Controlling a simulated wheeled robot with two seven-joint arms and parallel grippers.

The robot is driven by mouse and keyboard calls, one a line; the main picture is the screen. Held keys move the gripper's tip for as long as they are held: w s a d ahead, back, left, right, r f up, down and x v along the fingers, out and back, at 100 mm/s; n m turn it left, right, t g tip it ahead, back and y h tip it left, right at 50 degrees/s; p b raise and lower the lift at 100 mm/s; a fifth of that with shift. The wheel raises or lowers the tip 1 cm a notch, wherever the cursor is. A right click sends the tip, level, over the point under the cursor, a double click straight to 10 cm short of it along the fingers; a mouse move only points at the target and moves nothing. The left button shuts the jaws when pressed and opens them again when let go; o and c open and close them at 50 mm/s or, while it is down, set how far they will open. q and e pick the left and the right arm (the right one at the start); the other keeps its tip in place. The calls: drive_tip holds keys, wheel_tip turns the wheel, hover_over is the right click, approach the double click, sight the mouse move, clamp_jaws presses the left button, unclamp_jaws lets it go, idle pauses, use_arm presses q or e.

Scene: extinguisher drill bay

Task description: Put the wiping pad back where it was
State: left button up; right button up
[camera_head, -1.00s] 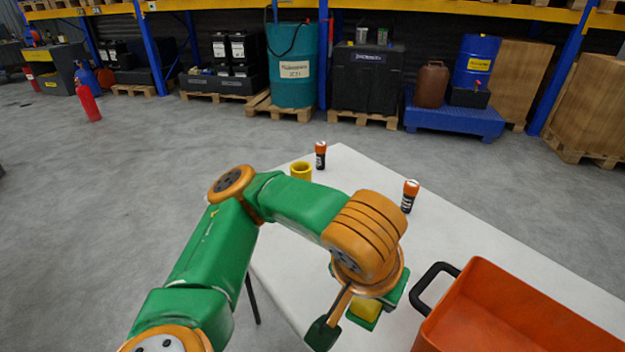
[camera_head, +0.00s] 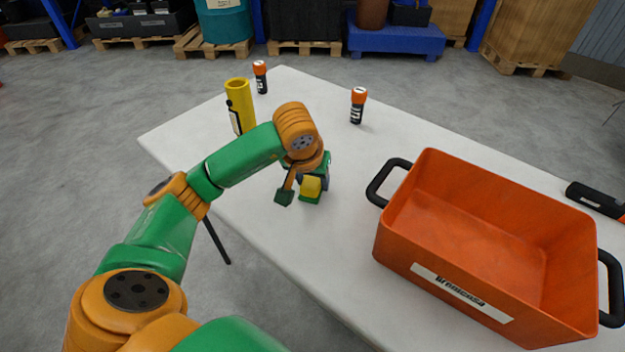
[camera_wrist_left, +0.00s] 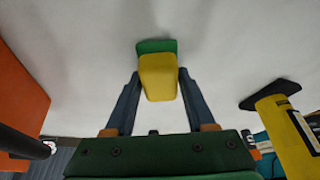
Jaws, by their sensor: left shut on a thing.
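The wiping pad is a small yellow block with a green layer (camera_head: 311,187), and it also shows in the left wrist view (camera_wrist_left: 158,78). My left gripper (camera_head: 313,182) is shut on it, with one blue-grey finger on each side in the wrist view (camera_wrist_left: 157,84). The pad is over the white table (camera_head: 300,250), left of the orange crate (camera_head: 440,235). The green layer faces the tabletop. I cannot tell whether it touches the table. My right gripper is not in view.
A yellow cylinder (camera_head: 239,105) stands at the table's left edge. Two black bottles with orange caps stand farther back, one at the left (camera_head: 261,78) and one at the middle (camera_head: 358,106). A black object (camera_head: 596,198) lies beyond the crate. The table behind the pad is clear.

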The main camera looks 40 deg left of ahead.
use_arm(q)
drive_tip(key=shift+f, duration=0.1)
drive_tip(key=o, duration=1.3)
drive_tip(key=shift+r, duration=0.25)
drive_tip(key=p+v, duration=0.3)
drive_tip(key=v, duration=0.9)
drive_tip(key=shift+f, duration=0.1)
